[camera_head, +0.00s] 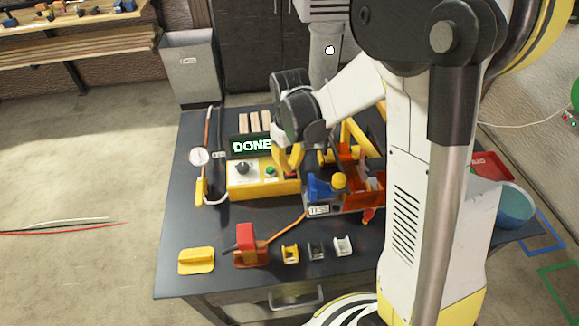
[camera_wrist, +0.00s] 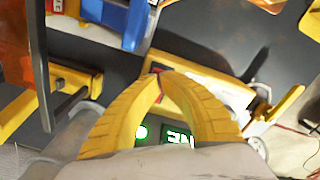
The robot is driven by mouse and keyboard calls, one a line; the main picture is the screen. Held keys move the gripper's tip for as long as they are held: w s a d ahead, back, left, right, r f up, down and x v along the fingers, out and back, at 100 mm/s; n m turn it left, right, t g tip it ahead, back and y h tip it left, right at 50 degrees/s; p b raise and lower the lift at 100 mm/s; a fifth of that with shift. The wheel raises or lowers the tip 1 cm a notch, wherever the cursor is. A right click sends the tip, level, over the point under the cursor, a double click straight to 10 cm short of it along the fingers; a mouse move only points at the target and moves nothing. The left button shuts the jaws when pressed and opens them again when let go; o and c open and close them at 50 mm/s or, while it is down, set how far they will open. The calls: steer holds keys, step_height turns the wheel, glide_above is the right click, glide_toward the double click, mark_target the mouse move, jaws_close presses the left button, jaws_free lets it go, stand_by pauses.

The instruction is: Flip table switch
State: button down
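A yellow control box (camera_head: 262,187) stands on the dark table (camera_head: 200,285), with a black knob (camera_head: 242,168), a green button (camera_head: 270,171) and a display (camera_head: 252,146) reading "DONE". I cannot tell for certain which part is the table switch. My gripper (camera_head: 289,168) is over the box's right end. I see nothing clearly held; a little red shows by the tips.
A red lever on an orange base (camera_head: 250,250) stands at the table front, beside a yellow block (camera_head: 196,261) and small clips (camera_head: 316,250). A blue and orange fixture (camera_head: 322,188) is close right of my gripper. A teal bowl (camera_head: 514,207) stands far right.

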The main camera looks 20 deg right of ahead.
steer(key=shift+f+b, duration=0.65)
steer(key=shift+f, duration=0.15)
steer(key=shift+r, duration=0.1)
steer(key=shift+r+p, duration=2.5)
steer(key=shift+r, duration=0.95)
steer(key=shift+s+r, duration=0.1)
steer(key=shift+r, duration=0.15)
steer(key=s+r+m+t+b, duration=0.3)
steer(key=s+r+t, duration=0.4)
steer(key=s, duration=0.7)
step_height(320, 180, up, 2)
steer(key=shift+s+r+m+b, duration=0.25)
steer(key=shift+s+m+b, duration=0.15)
steer(key=shift+b, duration=0.35)
